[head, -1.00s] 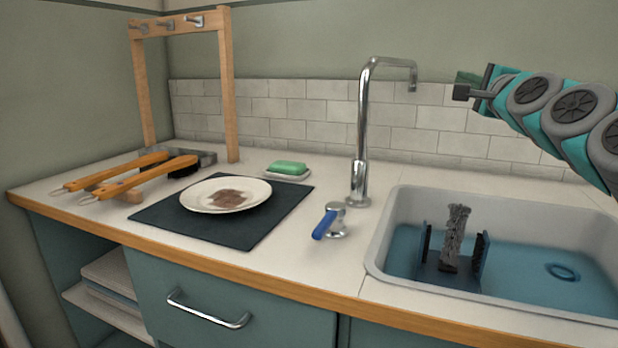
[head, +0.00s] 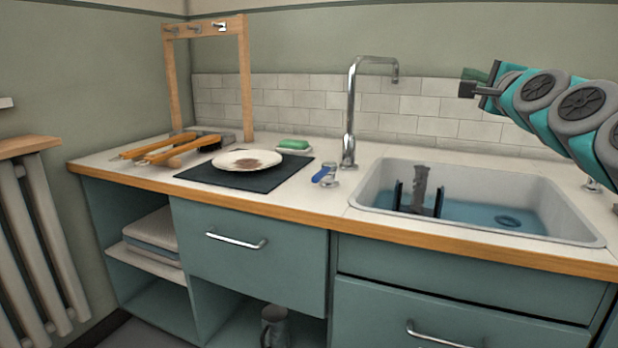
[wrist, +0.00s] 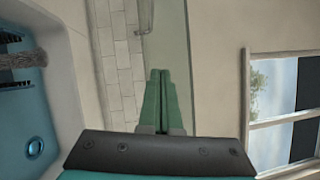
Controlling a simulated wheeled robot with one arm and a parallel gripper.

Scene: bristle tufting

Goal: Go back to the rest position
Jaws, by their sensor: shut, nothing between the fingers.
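My gripper (head: 467,89) is at the upper right of the head view, raised in the air in front of the tiled wall, above and behind the sink. In the wrist view its green fingers (wrist: 161,102) lie together, with nothing between them. My arm reaches in from the right edge of the head view.
The sink (head: 570,205) holds blue water and a dark rack with a grey bristly piece (head: 419,188). The tap (head: 349,120) stands left of it. A stained plate (head: 247,161) lies on a dark mat (head: 215,176); wooden-handled brushes (head: 170,150) and green soap (head: 293,144) lie nearby.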

